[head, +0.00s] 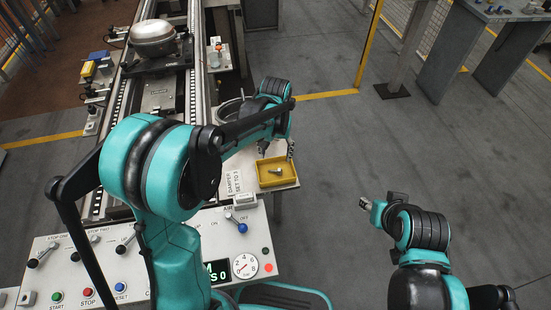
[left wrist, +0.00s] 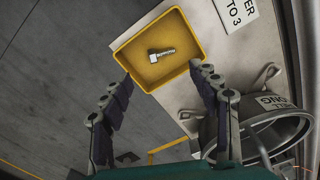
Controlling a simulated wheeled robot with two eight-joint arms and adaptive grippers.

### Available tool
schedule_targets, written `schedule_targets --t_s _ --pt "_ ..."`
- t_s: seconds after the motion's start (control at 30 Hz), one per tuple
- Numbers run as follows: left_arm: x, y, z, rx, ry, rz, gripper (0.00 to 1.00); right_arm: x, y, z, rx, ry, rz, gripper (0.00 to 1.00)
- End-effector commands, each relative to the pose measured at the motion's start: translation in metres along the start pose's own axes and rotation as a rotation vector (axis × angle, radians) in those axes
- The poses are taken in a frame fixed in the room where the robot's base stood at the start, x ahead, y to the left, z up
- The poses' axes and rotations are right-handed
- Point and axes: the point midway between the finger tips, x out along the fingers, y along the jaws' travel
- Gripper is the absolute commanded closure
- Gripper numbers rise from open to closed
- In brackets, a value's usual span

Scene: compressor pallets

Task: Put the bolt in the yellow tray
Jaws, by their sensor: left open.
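The yellow tray (head: 266,180) sits on a light side table beside the conveyor, and it also shows in the left wrist view (left wrist: 151,77). The silver bolt (head: 277,171) lies on its side on the tray floor, clear of the walls; the left wrist view shows its head and threaded shank (left wrist: 161,54). My left gripper (head: 276,148) is open and empty at the tray's edge, and its spread fingers (left wrist: 161,74) flank the tray's near side in the left wrist view. My right gripper (head: 366,204) is over open floor, away from the tray; its jaw state is unclear.
A grey round container (left wrist: 268,128) stands on the table near the tray. A "DAMPER SET TO 3" sign (head: 232,182) lies left of the tray. A control panel (head: 135,262) with levers, buttons and a gauge is in front. The conveyor (head: 205,95) runs behind.

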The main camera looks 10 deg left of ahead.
Motion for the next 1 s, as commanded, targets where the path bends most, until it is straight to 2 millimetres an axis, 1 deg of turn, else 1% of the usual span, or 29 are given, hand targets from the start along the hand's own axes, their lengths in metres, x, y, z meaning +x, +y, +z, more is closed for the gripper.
schedule_targets --t_s 0.03,0.1,0.3,0.37,0.43,0.57,0.6,0.7,0.87,0.9,1.0 --pt "-0.013 0.000 0.001 0.000 0.000 0.000 0.39 -0.005 0.000 -0.004 0.000 0.000 0.000 0.60" --pt "-0.023 0.000 0.000 0.000 0.000 0.000 0.39 -0.007 0.000 -0.005 0.000 0.000 0.000 0.60" --pt "-0.040 -0.001 0.002 0.000 0.006 0.001 0.39 -0.010 0.000 -0.007 0.000 0.000 0.000 0.60" --pt "-0.046 -0.004 0.007 -0.001 0.020 0.003 0.39 -0.010 0.000 -0.007 0.000 0.000 0.000 0.60" --pt "-0.057 -0.009 0.016 -0.002 0.051 0.007 0.39 -0.010 0.000 -0.007 0.000 0.000 0.000 0.60" --pt "-0.082 -0.023 0.044 -0.002 0.146 0.016 0.39 -0.010 0.000 -0.007 0.000 0.000 0.000 0.60" --pt "-0.089 -0.027 0.054 -0.002 0.179 0.019 0.39 -0.010 0.000 -0.007 0.000 0.000 0.000 0.60" --pt "-0.102 -0.038 0.080 -0.001 0.265 0.022 0.39 -0.010 0.000 -0.007 0.000 0.000 0.000 0.60" --pt "-0.112 -0.053 0.121 0.000 0.400 0.021 0.39 -0.010 0.000 -0.007 0.000 0.000 0.000 0.60" --pt "-0.112 -0.056 0.130 0.000 0.433 0.019 0.39 -0.010 0.000 -0.007 0.000 0.000 0.000 0.60" --pt "-0.110 -0.063 0.150 0.001 0.507 0.014 0.39 -0.010 0.000 -0.007 0.000 0.000 0.000 0.60"
